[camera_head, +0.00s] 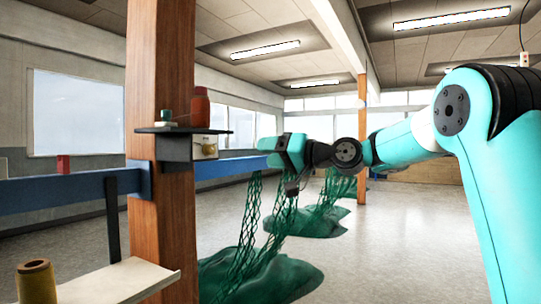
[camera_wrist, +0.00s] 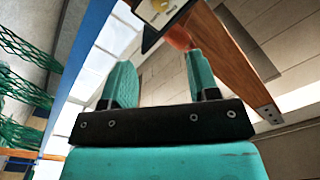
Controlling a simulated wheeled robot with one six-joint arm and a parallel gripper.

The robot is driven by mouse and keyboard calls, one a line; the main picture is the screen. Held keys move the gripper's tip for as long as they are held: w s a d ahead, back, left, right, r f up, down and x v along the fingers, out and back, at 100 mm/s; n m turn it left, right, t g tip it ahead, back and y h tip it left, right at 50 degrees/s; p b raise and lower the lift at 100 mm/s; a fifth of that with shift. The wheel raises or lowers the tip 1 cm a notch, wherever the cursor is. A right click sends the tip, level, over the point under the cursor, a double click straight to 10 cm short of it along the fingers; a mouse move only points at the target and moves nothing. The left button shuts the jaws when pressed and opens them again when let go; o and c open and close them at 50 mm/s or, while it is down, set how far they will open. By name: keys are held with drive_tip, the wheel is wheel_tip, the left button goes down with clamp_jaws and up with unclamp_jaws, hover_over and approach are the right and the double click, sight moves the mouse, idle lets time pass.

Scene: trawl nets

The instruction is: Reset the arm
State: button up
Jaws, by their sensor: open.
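My arm stretches from the right side of the head view toward the wooden post, held in the air at about the height of the post's small shelf. My gripper (camera_head: 266,152) points left toward the post, in front of the hanging green nets. In the wrist view my gripper (camera_wrist: 163,80) shows two teal fingers spread apart with nothing between them. Beyond the fingertips are the wooden post (camera_wrist: 230,55) and a blurred red-orange object (camera_wrist: 179,38), apart from the fingers.
The wooden post (camera_head: 162,80) carries a dark shelf (camera_head: 165,130) with a red spool (camera_head: 200,108) and small teal spool (camera_head: 167,116). A blue beam (camera_head: 60,194) runs across. Green nets (camera_head: 265,277) pile on the floor. A yellow-brown spool (camera_head: 36,282) stands front left. Right floor is clear.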

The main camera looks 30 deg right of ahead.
drive_tip(key=s+a+f+n+g+h+p, duration=0.1)
drive_tip(key=s+a+f+n+g+p, duration=0.15)
drive_tip(key=s+a, duration=0.4)
drive_tip(key=s+a+f+n+g+h+p, duration=0.1)
drive_tip(key=s+a+f+g+p, duration=0.3)
drive_tip(key=a, duration=0.4)
drive_tip(key=s+f+n+g+h+p, duration=0.2)
drive_tip(key=s+f+g, duration=0.1)
drive_tip(key=s, duration=0.9)
drive_tip(key=s+f+n+g+h+p, duration=0.1)
drive_tip(key=s+f+g, duration=0.3)
drive_tip(key=s, duration=0.9)
drive_tip(key=shift+s+f+n+g+h+p, duration=0.3)
drive_tip(key=shift+g+h+p, duration=0.25)
drive_tip(key=shift+h+p, duration=0.3)
